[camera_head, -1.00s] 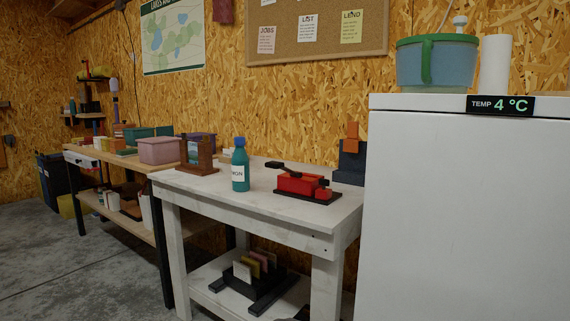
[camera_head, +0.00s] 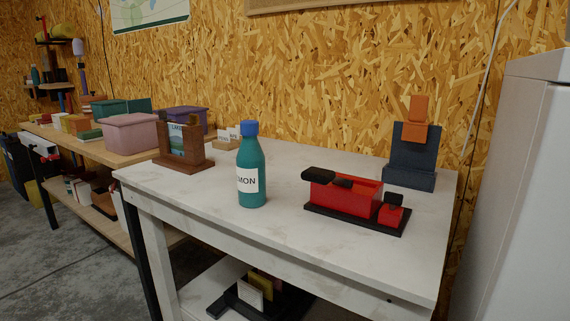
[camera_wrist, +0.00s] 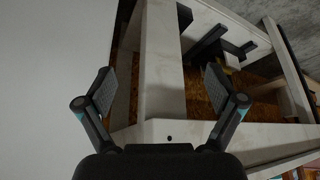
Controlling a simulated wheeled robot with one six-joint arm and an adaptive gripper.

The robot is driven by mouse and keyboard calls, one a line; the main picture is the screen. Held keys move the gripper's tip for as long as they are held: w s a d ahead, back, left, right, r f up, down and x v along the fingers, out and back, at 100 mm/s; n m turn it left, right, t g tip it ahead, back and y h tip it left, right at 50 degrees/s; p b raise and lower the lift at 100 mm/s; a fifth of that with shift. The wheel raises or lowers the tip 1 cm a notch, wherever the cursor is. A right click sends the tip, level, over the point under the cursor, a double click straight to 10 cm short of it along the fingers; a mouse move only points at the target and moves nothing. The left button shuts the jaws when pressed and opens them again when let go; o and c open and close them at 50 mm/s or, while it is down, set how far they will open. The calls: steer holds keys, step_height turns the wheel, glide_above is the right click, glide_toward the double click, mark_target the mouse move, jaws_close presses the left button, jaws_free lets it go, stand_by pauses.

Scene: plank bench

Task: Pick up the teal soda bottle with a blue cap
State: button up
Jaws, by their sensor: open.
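The teal soda bottle (camera_head: 251,172) with a blue cap stands upright on the white bench (camera_head: 222,201). It has a white label reading "MON" as far as it shows. My gripper (camera_wrist: 160,90) shows only in the wrist view, with its two fingers spread wide and nothing between them. Behind the fingers are the white bench's leg and frame, seen at an odd angle. The bottle is not in the wrist view, and my gripper is not in the head view.
A red device on a black base (camera_head: 345,192) sits right of the bottle. A dark stand with an orange block (camera_head: 411,157) is behind it. A brown wooden frame (camera_head: 184,146) is to the left. A white fridge (camera_head: 518,200) stands at right. Bench top around the bottle is clear.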

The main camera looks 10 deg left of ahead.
steer(key=w+a+f+n+g, duration=0.2)
steer(key=a+n, duration=0.2)
steer(key=a, duration=0.4)
steer(key=n+t+h, duration=0.5)
steer(key=n+t, duration=0.9)
steer(key=n, duration=1.4)
glide_toward(251, 167)
steer(key=x, duration=0.4)
steer(key=a+x, duration=0.1)
steer(key=x, duration=0.3)
steer(key=f+x, duration=0.1)
steer(key=x, duration=0.3)
steer(key=shift+w+a+f, duration=0.1)
steer(key=shift+w+a, duration=0.2)
steer(key=shift+w, duration=0.35)
steer(key=c, duration=1.3)
